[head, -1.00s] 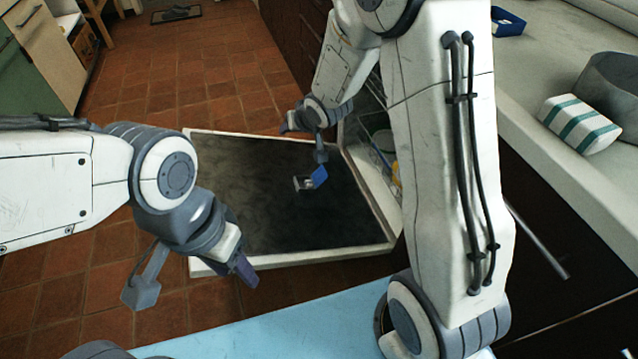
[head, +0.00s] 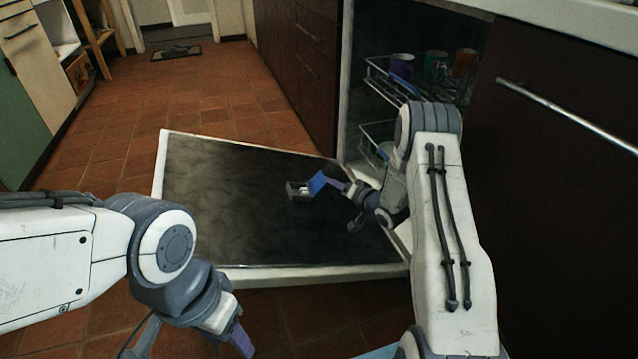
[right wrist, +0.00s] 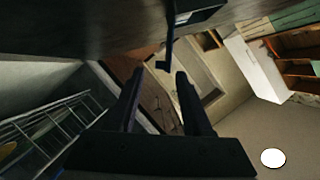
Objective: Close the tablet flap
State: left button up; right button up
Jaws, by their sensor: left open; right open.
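The blue tablet flap (head: 317,183) stands raised at the right side of the small grey dispenser (head: 297,192) on the inner face of the lowered dishwasher door (head: 225,185). My right gripper (head: 344,204) is open just right of the flap, low over the door. One finger is close to the flap; I cannot tell whether they touch. In the right wrist view, the dispenser (right wrist: 200,17) is at the top and the thin dark flap (right wrist: 169,48) hangs just beyond my open right fingers (right wrist: 159,75). My left gripper (head: 196,345) is open and empty near the bottom edge, partly cut off.
The dishwasher opening behind the door holds wire racks (head: 385,90) with several mugs, including a purple mug (head: 401,66). A dark cabinet front with a metal handle (head: 560,110) stands at the right. Red tiled floor (head: 215,90) lies free beyond the door.

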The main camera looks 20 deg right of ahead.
jog(key=b+x, duration=0.4)
jog(key=x, duration=0.3)
jog(key=shift+w+a+f, duration=0.1)
jog(key=shift+w+f, duration=0.1)
jog(key=shift+f, duration=0.05)
jog(key=shift+w+a+b, duration=0.2)
jog(key=shift+w+b, duration=0.2)
jog(key=shift+w, duration=0.2)
grip_shut()
